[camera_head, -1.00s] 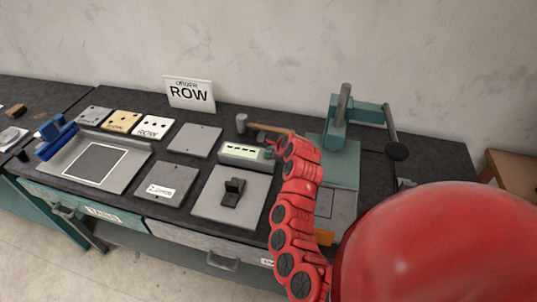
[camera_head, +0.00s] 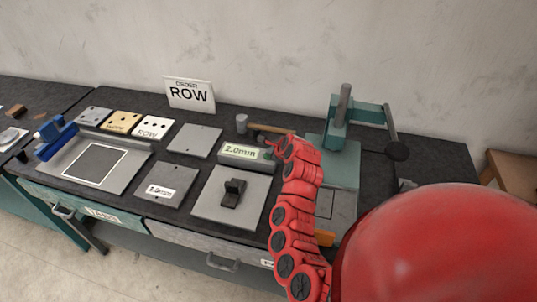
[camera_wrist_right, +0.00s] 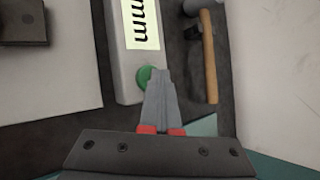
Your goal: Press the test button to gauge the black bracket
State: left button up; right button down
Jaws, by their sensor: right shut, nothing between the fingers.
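The black bracket (camera_head: 232,193) sits on a light grey square plate (camera_head: 213,205) in the middle of the bench. Behind it is the grey gauge box (camera_head: 229,159), whose lit display (camera_head: 242,151) reads 2.0mm. The round green test button (camera_wrist_right: 145,75) is at the near end of the box in the right wrist view. My right gripper (camera_wrist_right: 158,76) is shut and empty, its fingertips at the button and covering part of it. Whether the button is pushed down is hard to tell. My left gripper is not in view.
A hammer (camera_wrist_right: 208,55) lies beside the gauge box. A teal press (camera_head: 340,125) stands at right. Flat plates (camera_head: 195,140) lie at left, near a tray with a blue bar (camera_head: 56,139). An ORDER ROW sign (camera_head: 190,94) stands at the back.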

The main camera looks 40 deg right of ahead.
jog(key=shift+r, duration=0.75)
jog(key=shift+r+p, duration=0.1)
jog(key=shift+p, duration=0.2)
jog(key=shift+r+p, duration=1)
jog(key=shift+r, duration=1.45)
jog(key=shift+f, duration=0.1)
